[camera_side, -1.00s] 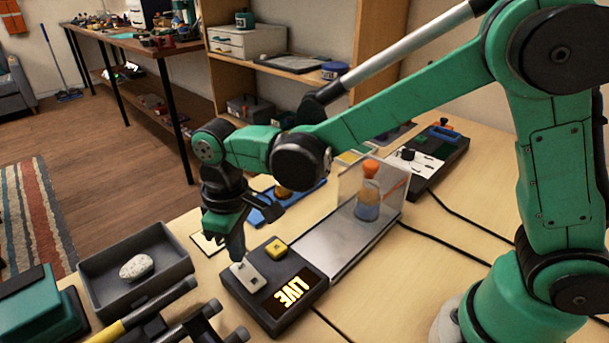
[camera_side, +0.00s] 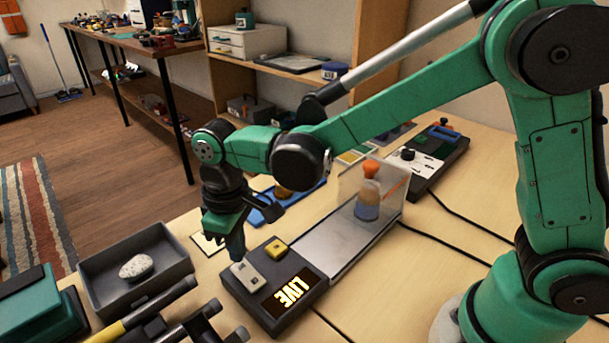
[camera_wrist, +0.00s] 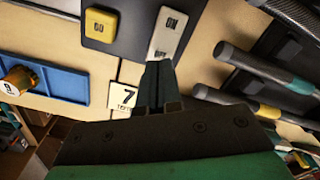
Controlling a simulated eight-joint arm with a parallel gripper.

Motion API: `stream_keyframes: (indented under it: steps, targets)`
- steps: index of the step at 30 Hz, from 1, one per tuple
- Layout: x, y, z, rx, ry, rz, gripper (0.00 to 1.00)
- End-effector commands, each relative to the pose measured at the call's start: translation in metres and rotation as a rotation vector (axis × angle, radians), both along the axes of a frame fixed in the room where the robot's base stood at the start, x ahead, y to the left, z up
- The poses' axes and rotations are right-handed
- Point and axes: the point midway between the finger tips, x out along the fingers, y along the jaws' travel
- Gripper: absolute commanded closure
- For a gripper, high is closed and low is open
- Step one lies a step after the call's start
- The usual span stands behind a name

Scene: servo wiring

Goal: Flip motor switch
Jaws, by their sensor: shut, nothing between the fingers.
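The motor switch (camera_side: 248,276) is a pale rocker on a dark control box (camera_side: 277,319). In the wrist view the switch (camera_wrist: 169,33) shows "ON" at its far end and an "OFF" label at the end near my fingers.
A metal track (camera_side: 335,240) runs from the box to a bottle with an orange cap (camera_side: 369,190) behind a clear panel. A grey tray (camera_side: 90,268) holds a white stone (camera_side: 136,267). Tool handles (camera_side: 125,325) lie in front. A blue tray (camera_side: 295,198) is behind my gripper.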

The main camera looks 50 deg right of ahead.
Motion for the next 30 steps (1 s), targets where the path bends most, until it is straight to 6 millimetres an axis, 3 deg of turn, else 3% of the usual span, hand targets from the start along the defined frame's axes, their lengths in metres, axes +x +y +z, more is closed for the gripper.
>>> stream_keyframes:
  steps: [30]
  targets:
    - [0.0,0.0,-0.015,0.0,0.0,0.0,1.0]
